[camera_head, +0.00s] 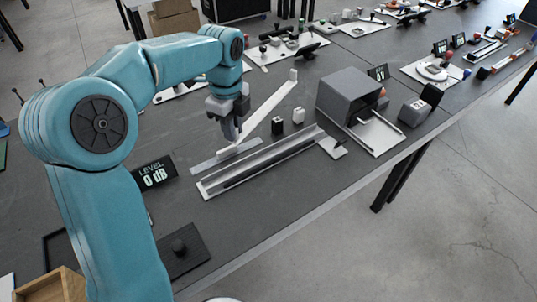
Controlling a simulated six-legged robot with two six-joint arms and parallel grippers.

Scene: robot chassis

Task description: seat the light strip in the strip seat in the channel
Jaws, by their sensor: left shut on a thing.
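The light strip (270,107) is a long white bar with a raised tab at its far end. My left gripper (233,137) points down and is shut on the strip near its near end. The strip runs diagonally up and to the right from the fingers. The channel (262,163) is a long pale tray with a dark groove, lying on the table just below and right of the gripper. The strip is behind the channel in the picture, not in it. The strip seat inside the groove is too small to make out. My right gripper is not in view.
A black and a white block (298,115) stand behind the channel. A grey box (348,95) stands to its right. The table is clear in front of the channel.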

